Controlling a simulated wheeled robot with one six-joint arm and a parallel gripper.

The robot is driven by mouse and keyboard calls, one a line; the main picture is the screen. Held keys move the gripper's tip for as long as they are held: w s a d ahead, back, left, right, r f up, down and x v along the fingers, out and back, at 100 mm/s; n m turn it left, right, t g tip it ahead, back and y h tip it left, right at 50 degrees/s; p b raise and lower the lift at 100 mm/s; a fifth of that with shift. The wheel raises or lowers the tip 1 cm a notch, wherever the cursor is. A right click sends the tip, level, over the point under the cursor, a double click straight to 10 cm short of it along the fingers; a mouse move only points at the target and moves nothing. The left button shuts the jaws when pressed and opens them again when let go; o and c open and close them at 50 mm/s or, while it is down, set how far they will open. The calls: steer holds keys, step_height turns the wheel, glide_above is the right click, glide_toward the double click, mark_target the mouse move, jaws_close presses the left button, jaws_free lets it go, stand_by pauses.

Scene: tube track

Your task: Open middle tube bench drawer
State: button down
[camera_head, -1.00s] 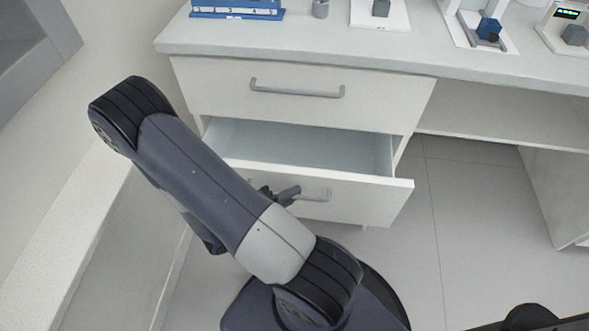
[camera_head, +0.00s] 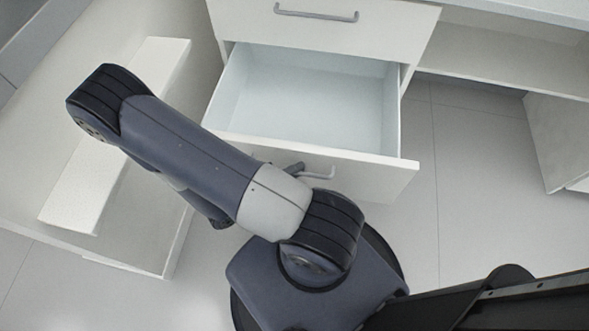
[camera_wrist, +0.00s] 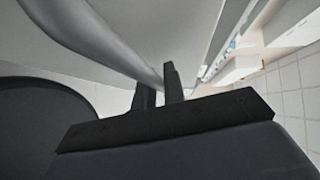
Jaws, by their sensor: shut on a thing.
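The middle drawer (camera_head: 385,172) of the white bench is pulled well out, and its pale inside is empty where I see it. Its grey bar handle (camera_head: 322,176) shows in the head view on the drawer front, partly hidden by my arm. In the wrist view the handle (camera_wrist: 128,50) runs as a grey bar up to my gripper (camera_wrist: 160,85). My gripper's dark fingers are shut on the handle. In the head view my gripper (camera_head: 292,168) is mostly hidden behind my forearm.
The top drawer (camera_head: 330,32) above is shut, with its own grey handle (camera_head: 316,15). A white panel with a ledge (camera_head: 115,140) stands at left. Open floor (camera_head: 470,200) lies to the right, beside an open shelf space under the bench.

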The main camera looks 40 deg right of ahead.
steer(key=c, duration=1.8)
jaws_free()
steer(key=shift+o, duration=0.2)
steer(key=shift+w+a, duration=0.1)
steer(key=shift+a, duration=0.05)
steer(key=a+r+p, duration=0.1)
steer(key=a, duration=0.9)
steer(key=shift+w+a+r, duration=0.2)
steer(key=shift+w+a, duration=0.05)
steer(key=shift+w, duration=0.2)
steer(key=d, duration=0.3)
steer(key=d+f, duration=0.1)
steer(key=d, duration=0.3)
steer(key=s+d+b, duration=0.1)
steer(key=d, duration=0.3)
steer(key=shift+f, duration=0.25)
